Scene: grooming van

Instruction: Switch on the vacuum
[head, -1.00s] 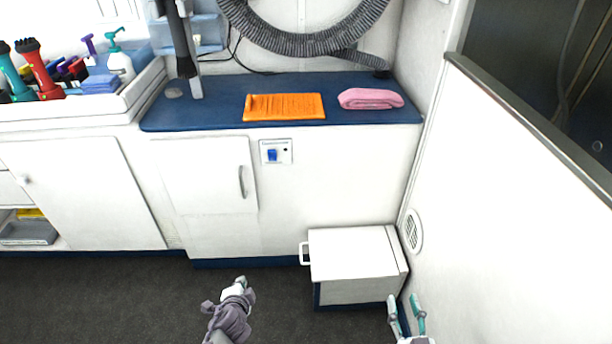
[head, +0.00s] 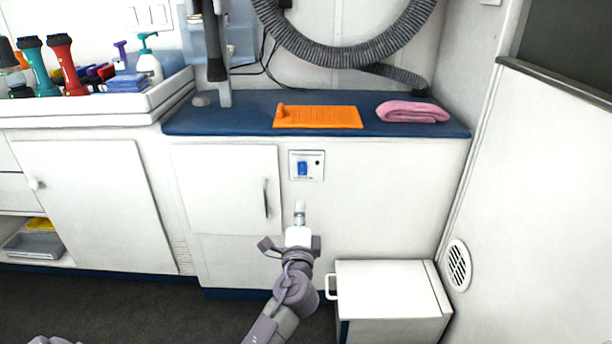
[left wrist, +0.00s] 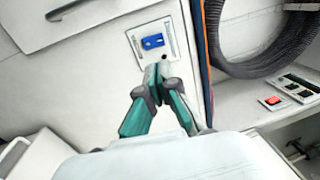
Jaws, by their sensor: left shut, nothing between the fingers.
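The vacuum's switch panel is a small white plate (head: 318,160) on the white cabinet front, just under the blue counter. It carries a blue rocker switch (head: 302,168) and a small dark round spot beside it. The blue rocker also shows in the left wrist view (left wrist: 152,42); which way it is tipped I cannot tell. My left gripper (head: 299,207) is shut and empty, pointing up just below the panel. In the left wrist view its closed fingertips (left wrist: 157,74) overlap the plate's lower edge, short of the rocker; contact is unclear. My right gripper is out of view.
A ribbed grey hose (head: 345,50) hangs above the blue counter (head: 240,118). An orange mat (head: 318,117) and a pink towel (head: 412,112) lie on it. A cabinet door handle (head: 266,198) is left of my gripper. A white box (head: 390,285) stands low at right.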

